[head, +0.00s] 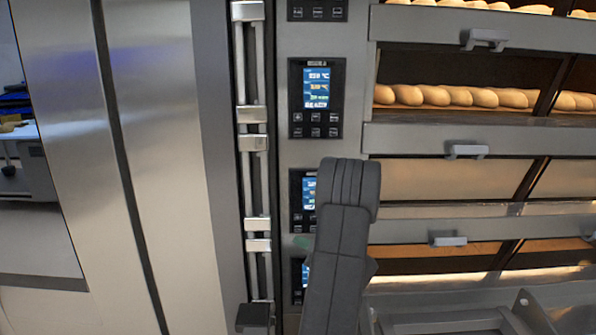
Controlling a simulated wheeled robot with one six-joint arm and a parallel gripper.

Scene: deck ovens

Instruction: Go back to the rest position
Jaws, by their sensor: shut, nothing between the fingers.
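My dark grey arm rises from the bottom middle of the head view, in front of the oven control panels. It covers part of the lower panels. My gripper does not show in this view. The deck oven has several stacked decks with grey door bars and handles, such as the upper handle (485,39) and the middle handle (467,151). Rows of pale loaves (450,96) lie behind the glass of an upper deck. The decks below it show no loaves that I can make out.
A control panel (317,98) with a lit screen sits left of the decks. A vertical metal rail (252,150) and a tall steel panel (160,150) stand further left. A grey metal frame (530,312) is at the bottom right. Open floor (35,235) shows at the far left.

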